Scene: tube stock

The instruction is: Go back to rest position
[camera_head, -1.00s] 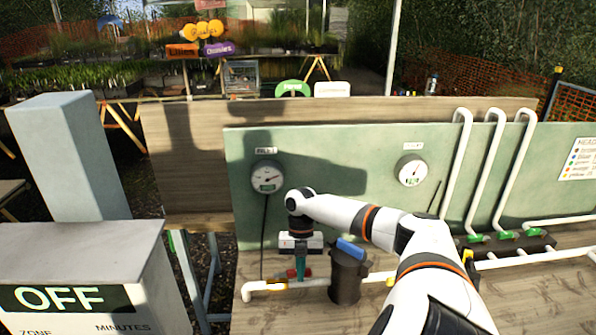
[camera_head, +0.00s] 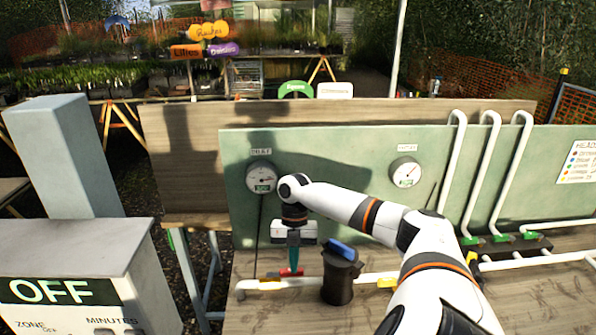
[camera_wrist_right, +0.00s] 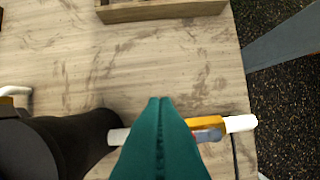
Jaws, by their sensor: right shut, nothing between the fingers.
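My right gripper (camera_head: 293,268) comes in from the right over the bench, pointing down, with its teal fingers together and nothing between them. Its tips appear just above or at a red valve handle (camera_head: 288,272) on the white pipe; I cannot tell whether they touch. In the right wrist view the closed teal fingers (camera_wrist_right: 160,100) point away from the camera and hide part of the pipe, with a yellow fitting (camera_wrist_right: 207,122) beside them. My left gripper is not in view.
A black canister (camera_head: 338,282) with a blue handle (camera_head: 342,250) stands just right of the gripper. A green panel (camera_head: 340,150) with two gauges rises behind. White pipes (camera_head: 487,170) stand at the right. A grey box marked OFF (camera_head: 75,245) is at the left.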

